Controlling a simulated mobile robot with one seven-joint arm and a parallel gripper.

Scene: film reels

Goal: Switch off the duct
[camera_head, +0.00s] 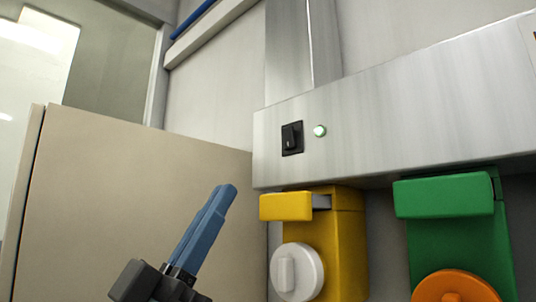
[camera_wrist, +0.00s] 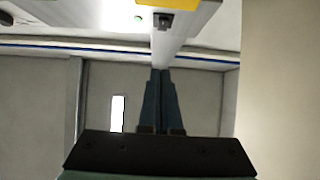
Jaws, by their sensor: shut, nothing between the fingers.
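The duct (camera_head: 400,105) is a brushed-metal box along the wall with a metal shaft rising from it. A black rocker switch (camera_head: 292,138) sits on its front near the left end, with a green light (camera_head: 320,131) lit beside it. I cannot tell for sure which way the rocker is tipped. The switch (camera_wrist: 164,20) and the light (camera_wrist: 138,18) also show at the top of the wrist view. My gripper (camera_head: 228,190) has blue fingers, shut and empty, pointing up, below and left of the switch and apart from it. Its fingertips (camera_wrist: 160,72) touch each other in the wrist view.
A beige panel (camera_head: 130,210) stands to the left of my gripper. Below the duct hang a yellow device (camera_head: 345,245) with a white knob (camera_head: 297,272) and a green device (camera_head: 450,240) with an orange knob (camera_head: 455,287). The space before the switch looks clear.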

